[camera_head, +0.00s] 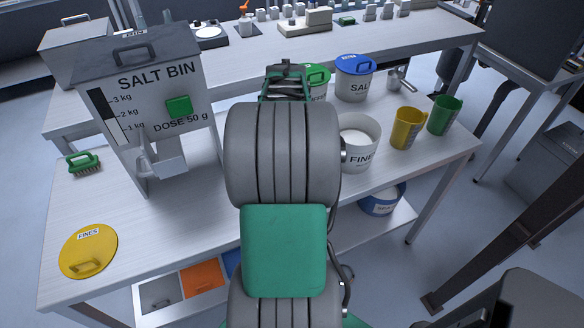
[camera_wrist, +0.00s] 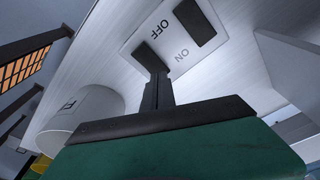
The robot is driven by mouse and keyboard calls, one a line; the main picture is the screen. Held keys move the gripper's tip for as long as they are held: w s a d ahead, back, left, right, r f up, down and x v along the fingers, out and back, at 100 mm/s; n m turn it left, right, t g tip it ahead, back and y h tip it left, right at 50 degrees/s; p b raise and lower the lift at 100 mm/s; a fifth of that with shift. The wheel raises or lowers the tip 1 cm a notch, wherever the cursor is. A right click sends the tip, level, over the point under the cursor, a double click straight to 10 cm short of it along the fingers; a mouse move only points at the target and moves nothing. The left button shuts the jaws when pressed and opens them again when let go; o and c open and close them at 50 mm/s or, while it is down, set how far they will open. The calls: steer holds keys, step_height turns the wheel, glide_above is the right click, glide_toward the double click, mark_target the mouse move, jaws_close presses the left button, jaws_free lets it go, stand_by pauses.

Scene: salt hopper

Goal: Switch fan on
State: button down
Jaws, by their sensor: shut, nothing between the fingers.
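In the wrist view a pale switch plate (camera_wrist: 135,57) carries the words OFF and ON, seen tilted and upside down. A black rocker-like block (camera_wrist: 188,22) stands on the plate beside the words. My gripper (camera_wrist: 151,62) is shut and empty, its dark fingers reaching up to the plate's near edge, by the words. I cannot tell whether the fingertips touch the plate. In the head view the hand (camera_head: 285,85) is seen beyond my arm, over the bench, and its fingertips are hidden. The fan itself cannot be made out in either view.
A salt bin (camera_head: 190,75) stands left of my arm. A tub marked FINES (camera_head: 361,160), a blue-lidded salt tub (camera_head: 353,85), a yellow jug (camera_head: 406,128) and a green jug (camera_head: 445,115) stand right. A yellow lid (camera_head: 88,252) lies front left.

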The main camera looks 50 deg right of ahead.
steer(key=shift+f+b, duration=0.5)
steer(key=shift+f, duration=0.35)
steer(key=shift+r, duration=0.1)
steer(key=shift+r+p, duration=2.45)
steer(key=shift+r, duration=1.05)
